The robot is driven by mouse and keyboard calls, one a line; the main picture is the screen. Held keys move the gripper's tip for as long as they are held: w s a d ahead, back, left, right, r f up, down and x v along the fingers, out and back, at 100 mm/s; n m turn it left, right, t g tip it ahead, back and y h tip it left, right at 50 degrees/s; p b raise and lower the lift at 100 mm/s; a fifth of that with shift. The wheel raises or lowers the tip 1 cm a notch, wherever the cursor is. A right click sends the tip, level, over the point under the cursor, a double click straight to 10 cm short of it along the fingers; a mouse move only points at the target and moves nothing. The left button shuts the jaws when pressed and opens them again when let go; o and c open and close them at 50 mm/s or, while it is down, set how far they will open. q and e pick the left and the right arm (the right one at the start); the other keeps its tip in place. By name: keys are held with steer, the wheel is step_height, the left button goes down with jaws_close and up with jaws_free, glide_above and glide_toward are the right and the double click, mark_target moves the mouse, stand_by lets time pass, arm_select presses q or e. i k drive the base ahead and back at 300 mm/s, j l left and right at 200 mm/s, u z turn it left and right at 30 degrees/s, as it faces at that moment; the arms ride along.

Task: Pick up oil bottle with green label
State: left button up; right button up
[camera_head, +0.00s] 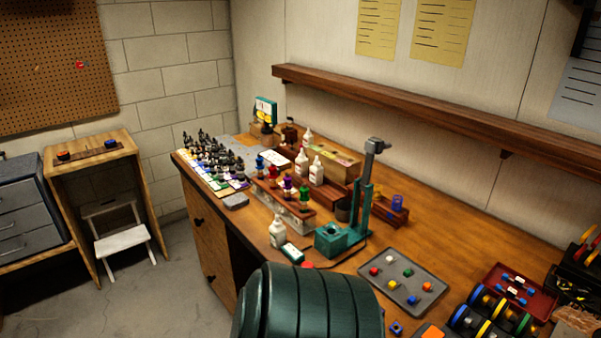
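Several small white bottles stand on the wooden workbench (455,262). One white bottle (277,233) stands upright near the front edge, left of the teal press stand. Two more white bottles (301,164) (316,171) stand farther back by the wooden rack, and another (307,139) is behind them. The labels are too small to tell which one is green. A small green and white item (292,253) lies beside the front bottle; I cannot tell what it is. Neither of my grippers is in view.
The teal press stand (343,232) rises right of the front bottle. A grey tray (403,282) with coloured pieces lies to its right. Many small dark bottles (208,155) crowd the bench's left end. A large dark green rounded form (310,305) covers part of the front edge.

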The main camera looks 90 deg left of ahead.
mark_target(278, 232)
steer(key=i+j, duration=0.3)
steer(key=u, duration=3.15)
